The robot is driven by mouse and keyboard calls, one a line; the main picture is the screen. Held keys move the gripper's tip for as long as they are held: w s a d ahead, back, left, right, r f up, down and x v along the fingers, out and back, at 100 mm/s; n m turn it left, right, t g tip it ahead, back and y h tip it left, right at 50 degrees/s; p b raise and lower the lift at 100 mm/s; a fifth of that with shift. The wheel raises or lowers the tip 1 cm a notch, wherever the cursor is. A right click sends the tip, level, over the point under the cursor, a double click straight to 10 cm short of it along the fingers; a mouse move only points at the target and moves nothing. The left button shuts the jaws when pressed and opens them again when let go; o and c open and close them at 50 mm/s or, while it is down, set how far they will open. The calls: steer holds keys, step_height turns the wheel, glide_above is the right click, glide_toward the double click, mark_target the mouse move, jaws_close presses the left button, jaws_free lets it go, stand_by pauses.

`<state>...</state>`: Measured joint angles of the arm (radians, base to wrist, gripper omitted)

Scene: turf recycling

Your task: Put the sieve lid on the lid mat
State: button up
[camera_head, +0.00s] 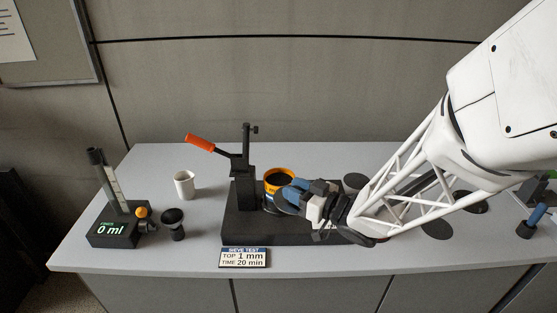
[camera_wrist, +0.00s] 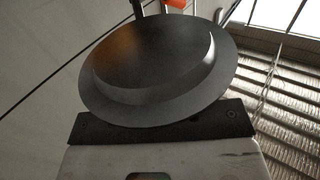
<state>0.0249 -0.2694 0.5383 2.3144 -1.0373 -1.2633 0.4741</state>
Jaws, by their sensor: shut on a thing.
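The sieve lid (camera_wrist: 155,70) is a round grey metal disc with a raised rim, seen tilted and filling the upper middle of the wrist view. My gripper (camera_head: 302,191), with blue fingers, is shut on it beside the orange sieve (camera_head: 279,175). In the head view the lid is mostly hidden behind my fingers; a grey edge (camera_head: 278,207) shows. Dark round mats lie on the table: one behind my wrist (camera_head: 355,181), one in front of my arm (camera_head: 437,230) and one to the right (camera_head: 475,207). I cannot tell which is the lid mat.
A black press base (camera_head: 240,226) with a post and orange-handled lever (camera_head: 200,142) stands around the sieve. A white cup (camera_head: 185,185), a black tamper-like piece (camera_head: 173,225) and a measuring stand (camera_head: 112,232) are on the left. A sign (camera_head: 244,257) stands at the front edge.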

stand_by(0.3)
steer(key=w+a, duration=0.1)
steer(key=w, duration=0.3)
steer(key=w+a+f, duration=0.1)
steer(key=w, duration=0.4)
steer(key=w+a, duration=0.1)
steer(key=w, duration=0.4)
steer(key=shift+a+f, duration=0.15)
steer(key=shift+a, duration=0.05)
steer(key=shift+w+a, duration=0.1)
steer(key=shift+w, duration=0.25)
steer(key=shift+w+a+f, duration=0.1)
steer(key=shift+w+f, duration=0.15)
steer(key=shift+f, duration=0.5)
steer(key=shift+w+f, duration=0.2)
steer(key=shift+f, duration=0.7)
steer(key=shift+f, duration=0.2)
steer(key=o, duration=1)
steer(key=shift+c, duration=0.2)
